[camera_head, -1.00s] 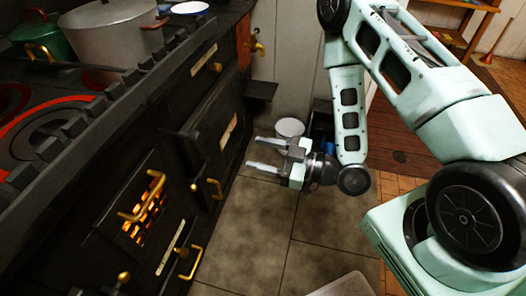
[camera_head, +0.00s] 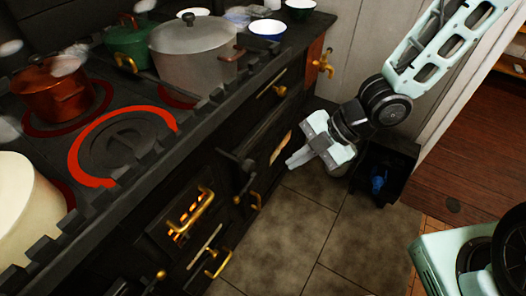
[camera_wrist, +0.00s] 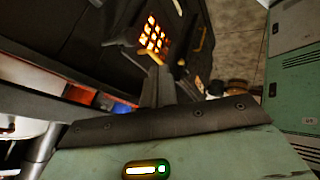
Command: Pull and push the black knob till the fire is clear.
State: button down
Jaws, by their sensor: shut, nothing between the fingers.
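The fire (camera_head: 178,236) glows orange behind a barred opening low in the black stove's front. It also shows in the wrist view (camera_wrist: 152,36), beyond my fingers. A brass handle (camera_head: 203,197) crosses the opening. A dark, knob-like shape (camera_head: 246,164) sticks out of the stove front to the right of the fire; I cannot tell for sure that it is the black knob. My gripper (camera_head: 291,163) is shut and empty, pointing left toward the stove front, right of that shape and apart from it. In the wrist view my fingers (camera_wrist: 156,70) are together.
Pots stand on the stove top: a grey pot (camera_head: 195,58), a green pot (camera_head: 130,40), a copper pot (camera_head: 55,90) and a cream pot (camera_head: 25,205). Brass handles (camera_head: 218,263) jut from the front. The tiled floor (camera_head: 300,225) before it is clear. A black bin (camera_head: 385,165) stands by the wall.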

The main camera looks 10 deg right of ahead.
aim_at(244, 164)
jog(key=w+a+f+b, duration=0.4)
jog(key=a+f+b, duration=0.1)
jog(key=a+f, duration=0.2)
jog(key=shift+a+f+h, duration=0.3)
jog(key=shift+a+h, duration=0.1)
jog(key=shift+a, duration=0.05)
dwell(0.3)
